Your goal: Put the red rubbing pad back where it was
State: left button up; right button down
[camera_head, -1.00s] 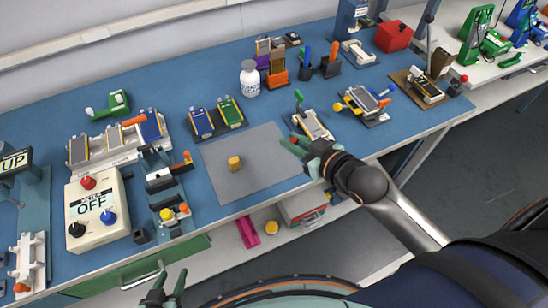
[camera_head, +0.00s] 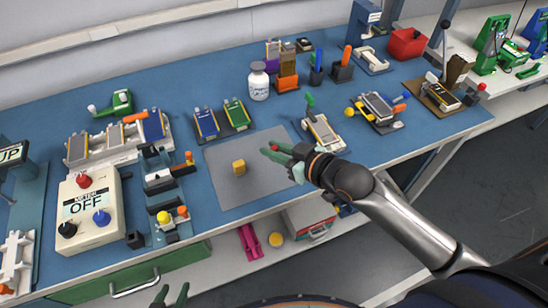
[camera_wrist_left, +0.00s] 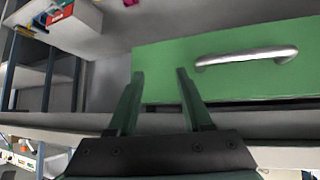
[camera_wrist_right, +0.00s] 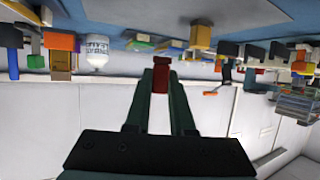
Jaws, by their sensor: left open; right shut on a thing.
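The red rubbing pad (camera_wrist_right: 161,76) is a small red piece between the fingertips of my right gripper (camera_wrist_right: 161,92). In the head view only a speck of the red pad (camera_head: 275,148) shows. There the right gripper (camera_head: 270,152) is above the right part of the grey mat (camera_head: 262,187), clear of the orange-yellow block (camera_head: 239,167). My left gripper (camera_wrist_left: 160,78) is open and empty in front of the green drawer (camera_wrist_left: 235,75). It shows at the bottom edge of the head view (camera_head: 170,297). The pad's former place cannot be told from these frames.
A white fixture with a green handle (camera_head: 320,132) stands right of the mat. Two cell holders (camera_head: 221,121) and a white bottle (camera_head: 259,82) stand behind it. A clamp stand (camera_head: 165,185) and the meter box (camera_head: 90,215) are at left. The mat is mostly clear.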

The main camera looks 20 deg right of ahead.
aim_at(275, 165)
jog(key=w+f, duration=0.2)
jog(key=f, duration=0.1)
jog(key=shift+w+d, duration=0.25)
jog(key=shift+d, duration=0.15)
jog(key=shift+f+b, duration=0.4)
jog(key=shift+f, duration=1.2)
jog(key=shift+f, duration=0.1)
jog(key=c, duration=0.8)
grip_release()
jog(key=shift+s+r, duration=0.15)
jog(key=shift+r, duration=0.05)
jog(key=p+v, duration=0.1)
jog(key=v, duration=1)
jog(key=shift+s+d+r, duration=0.1)
jog(key=shift+s+d, duration=0.15)
